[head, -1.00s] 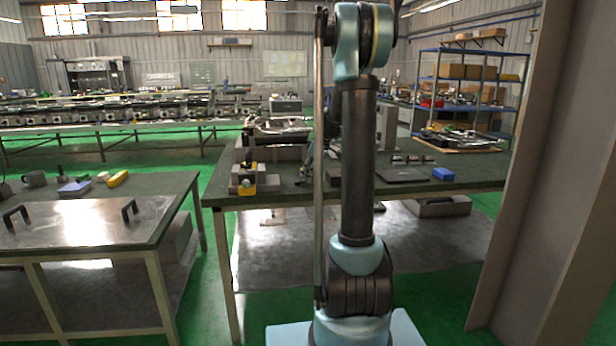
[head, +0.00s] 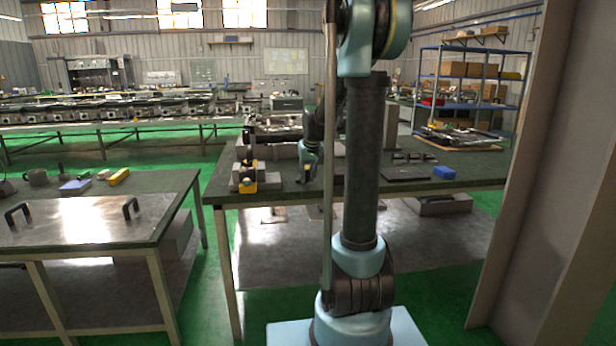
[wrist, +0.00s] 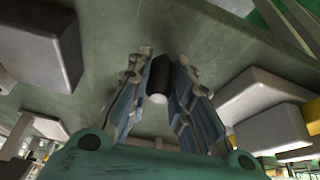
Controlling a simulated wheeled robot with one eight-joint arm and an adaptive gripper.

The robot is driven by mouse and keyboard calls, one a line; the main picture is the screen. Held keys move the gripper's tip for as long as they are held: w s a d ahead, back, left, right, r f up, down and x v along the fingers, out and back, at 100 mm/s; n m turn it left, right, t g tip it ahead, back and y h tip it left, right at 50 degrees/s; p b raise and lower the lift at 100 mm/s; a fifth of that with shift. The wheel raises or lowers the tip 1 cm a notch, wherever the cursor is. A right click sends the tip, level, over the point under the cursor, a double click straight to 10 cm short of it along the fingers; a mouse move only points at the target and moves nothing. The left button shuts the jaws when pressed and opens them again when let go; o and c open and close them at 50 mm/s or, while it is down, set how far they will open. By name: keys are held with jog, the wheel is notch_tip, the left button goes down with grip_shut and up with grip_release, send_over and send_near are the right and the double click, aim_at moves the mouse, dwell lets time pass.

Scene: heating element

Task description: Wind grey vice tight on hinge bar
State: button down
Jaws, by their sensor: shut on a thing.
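A small grey vice-like block assembly (head: 243,178) with yellow parts sits at the front left of the middle bench in the head view. I cannot make out a hinge bar for certain. My gripper (head: 306,178) is low over the bench, right of that assembly and apart from it. In the wrist view my gripper (wrist: 160,100) is shut on a dark cylinder (wrist: 158,72) with a pale rounded end, held between the two fingers. What the cylinder belongs to is not clear. Grey blocks (wrist: 272,132) and a yellow piece (wrist: 311,116) lie to the right in the wrist view.
The green bench top (head: 280,187) has a black flat plate (head: 406,174) and a blue block (head: 444,173) on the right. A grey block (wrist: 40,45) is at the upper left in the wrist view. Another table (head: 75,235) stands left across a gap.

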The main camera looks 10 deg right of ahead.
jog(key=m, duration=0.1)
jog(key=a+m+h, duration=0.1)
jog(key=shift+s+a+m, duration=0.15)
jog(key=shift+s+m, duration=0.15)
jog(key=shift+m, duration=0.1)
jog(key=m, duration=0.1)
jog(key=a+m+h, duration=0.1)
jog(key=m, duration=0.1)
jog(key=shift+s+a+m+h, duration=0.15)
jog(key=shift+m+h, duration=0.15)
jog(key=m, duration=0.1)
jog(key=a+m+g+h, duration=0.1)
jog(key=m, duration=0.1)
jog(key=shift+a, duration=0.1)
jog(key=shift+a+m+g+h, duration=0.15)
jog(key=shift+a+m+h, duration=0.1)
jog(key=shift+m, duration=0.45)
jog(key=shift+a+m+g+h, duration=0.15)
jog(key=shift+a+m, duration=0.05)
jog(key=shift+m, duration=0.5)
jog(key=c, duration=1.4)
grip_release()
jog(key=shift+c, duration=0.2)
jog(key=shift+r, duration=0.1)
